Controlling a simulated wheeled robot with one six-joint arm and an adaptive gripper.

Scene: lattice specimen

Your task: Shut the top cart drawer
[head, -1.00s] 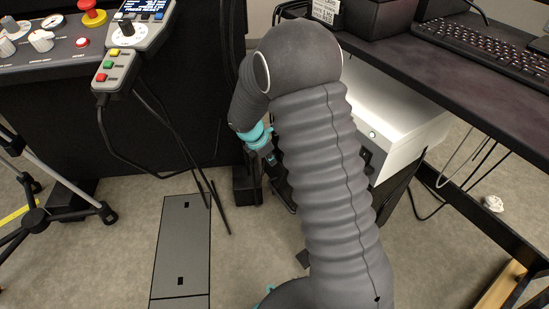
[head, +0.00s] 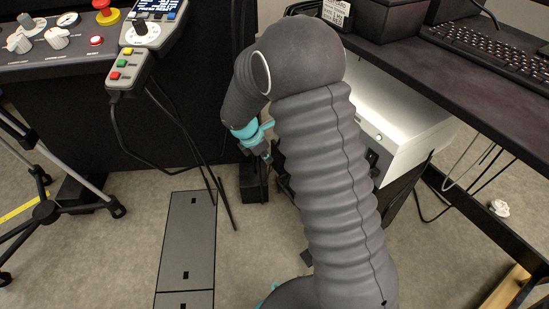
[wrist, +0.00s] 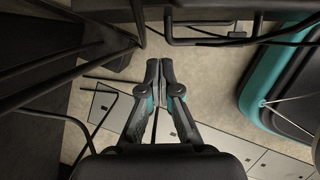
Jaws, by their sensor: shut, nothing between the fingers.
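My gripper (wrist: 158,62) is shut and empty in the wrist view, with its fingers together above the carpet. A dark bar with a handle-like shape (wrist: 212,41) lies just beyond the fingertips, apart from them; I cannot tell whether it belongs to the top cart drawer. In the head view my gripper (head: 266,156) is partly hidden behind my arm, low beside the dark cart (head: 396,190). The cart carries a white box (head: 400,118). My arm covers much of the cart front, so how far the drawer stands out cannot be seen.
A dark desk with a keyboard (head: 490,52) stands at the right. A control console (head: 62,40) with a hanging pendant (head: 140,45) and tripod legs (head: 95,190) are at the left. A grey floor plate (head: 188,240) lies on open carpet in front.

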